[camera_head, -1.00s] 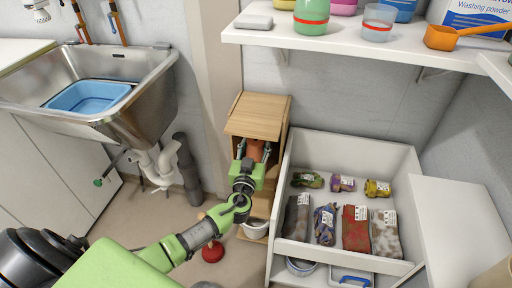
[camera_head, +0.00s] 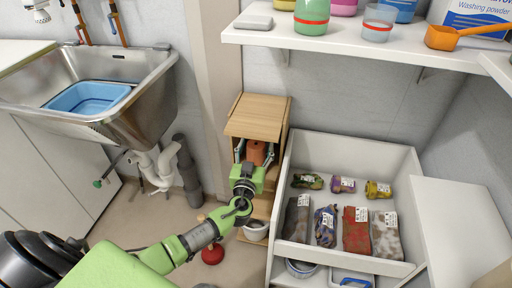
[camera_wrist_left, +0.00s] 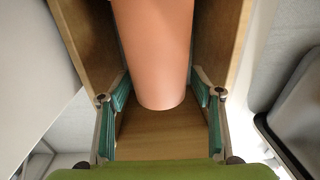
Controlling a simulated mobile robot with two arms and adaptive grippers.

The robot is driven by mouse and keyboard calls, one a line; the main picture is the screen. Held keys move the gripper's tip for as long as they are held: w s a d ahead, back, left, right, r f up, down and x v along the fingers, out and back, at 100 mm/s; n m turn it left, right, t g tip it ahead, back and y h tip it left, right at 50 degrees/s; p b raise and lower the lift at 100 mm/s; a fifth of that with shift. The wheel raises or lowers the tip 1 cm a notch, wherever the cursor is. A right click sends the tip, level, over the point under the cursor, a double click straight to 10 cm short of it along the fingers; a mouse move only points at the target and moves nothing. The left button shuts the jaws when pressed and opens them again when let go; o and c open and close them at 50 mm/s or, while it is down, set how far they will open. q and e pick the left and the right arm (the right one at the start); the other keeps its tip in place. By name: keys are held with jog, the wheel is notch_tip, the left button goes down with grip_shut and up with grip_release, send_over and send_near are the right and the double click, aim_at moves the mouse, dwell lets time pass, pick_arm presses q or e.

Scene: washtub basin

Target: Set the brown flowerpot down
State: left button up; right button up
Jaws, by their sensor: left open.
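The brown flowerpot (camera_head: 257,152) stands inside a small wooden cabinet (camera_head: 258,118), partly hidden by my left gripper. In the left wrist view the pot (camera_wrist_left: 155,50) looks smooth and orange-brown, with its near end over the wooden shelf (camera_wrist_left: 160,132). My left gripper (camera_head: 254,157) is at the cabinet's front opening. Its fingers (camera_wrist_left: 160,92) are spread wide at either side of the pot's near end, with gaps between pads and pot. My right gripper is not in view.
Cabinet side walls (camera_wrist_left: 222,40) stand close outside the fingers. A white bucket (camera_head: 256,231) sits low in front. A white drawer (camera_head: 345,258) with several packets is at the right, and a steel sink (camera_head: 140,85) is at the left.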

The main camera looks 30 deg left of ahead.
pick_arm(q)
jog(key=shift+r, duration=0.15)
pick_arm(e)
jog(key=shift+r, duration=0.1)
pick_arm(q)
jog(key=v, duration=0.4)
jog(key=shift+s+d+f, duration=0.1)
jog(key=shift+s+f, duration=0.1)
jog(key=shift+s, duration=0.1)
jog(key=n+g+y, duration=0.1)
jog(key=g+y, duration=0.1)
jog(key=g, duration=0.3)
send_near(254, 154)
jog(key=s+a+f, duration=0.5)
jog(key=s+f, duration=0.1)
jog(key=f, duration=0.1)
jog(key=s+d+f+m+g+h, duration=0.1)
jog(key=s+f+g+h, duration=0.1)
jog(key=s+f+g, duration=0.35)
jog(key=s+d+f+m+g+h, duration=0.1)
jog(key=s+d+m+h, duration=0.1)
jog(key=s+d, duration=0.3)
jog(key=s+d+f+m+g+h, duration=0.2)
jog(key=s+d, duration=0.3)
jog(key=s, duration=0.5)
jog(key=shift+f+m+h, duration=0.2)
jog(key=shift+m+h, duration=0.5)
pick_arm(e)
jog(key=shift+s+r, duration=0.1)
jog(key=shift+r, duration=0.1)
